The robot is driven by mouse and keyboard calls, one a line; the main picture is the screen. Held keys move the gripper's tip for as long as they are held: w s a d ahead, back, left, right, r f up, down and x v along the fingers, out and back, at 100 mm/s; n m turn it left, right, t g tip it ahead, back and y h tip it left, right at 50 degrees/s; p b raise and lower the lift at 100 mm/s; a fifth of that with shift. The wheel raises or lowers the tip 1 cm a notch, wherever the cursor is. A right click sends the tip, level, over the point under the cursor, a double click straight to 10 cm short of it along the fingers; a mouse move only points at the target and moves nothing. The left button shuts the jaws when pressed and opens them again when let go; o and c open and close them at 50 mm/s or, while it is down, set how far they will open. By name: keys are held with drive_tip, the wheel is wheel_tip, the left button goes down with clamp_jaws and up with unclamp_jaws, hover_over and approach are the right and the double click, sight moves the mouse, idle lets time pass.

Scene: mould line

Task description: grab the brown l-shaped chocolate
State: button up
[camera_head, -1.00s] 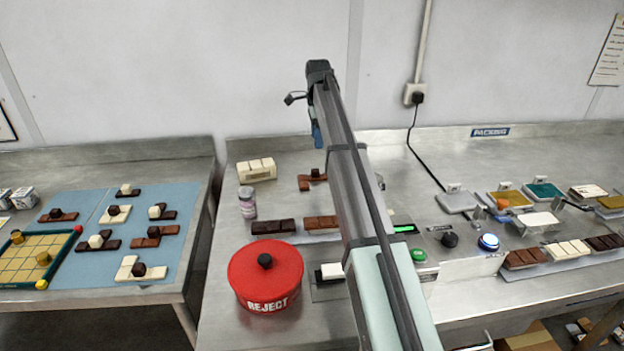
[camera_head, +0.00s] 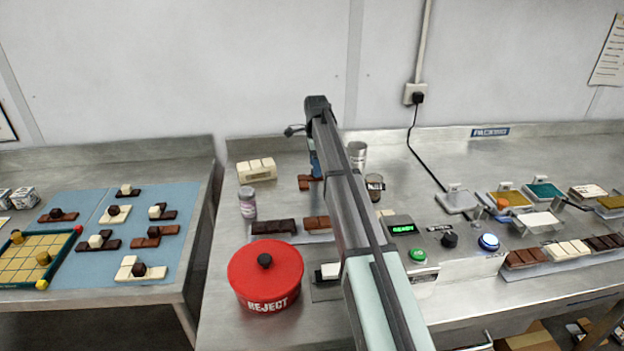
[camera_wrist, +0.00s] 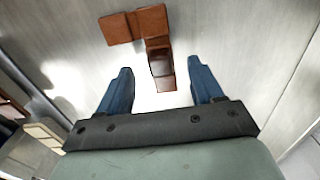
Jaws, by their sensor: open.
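The brown L-shaped chocolate (camera_wrist: 150,30) lies on the metal bench in the wrist view, just beyond my gripper (camera_wrist: 159,82). Its near end reaches between the two blue fingertips, with a gap on each side. In the head view the chocolate (camera_head: 304,183) shows at the back of the bench, partly hidden by my arm. The blue fingers (camera_head: 315,163) show there only in part, at the arm's far end beside the chocolate. My gripper is open and empty.
A cream block (camera_head: 257,170) and a small jar (camera_head: 247,202) stand left of the chocolate. A red REJECT pot (camera_head: 265,283) stands nearer. A tin (camera_head: 357,154) and a dark-labelled jar (camera_head: 375,187) stand right of my arm. Chocolate bars (camera_head: 273,227) lie in front.

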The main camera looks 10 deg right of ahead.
drive_tip(key=shift+f, duration=1.5)
drive_tip(key=shift+c, duration=0.4)
clamp_jaws()
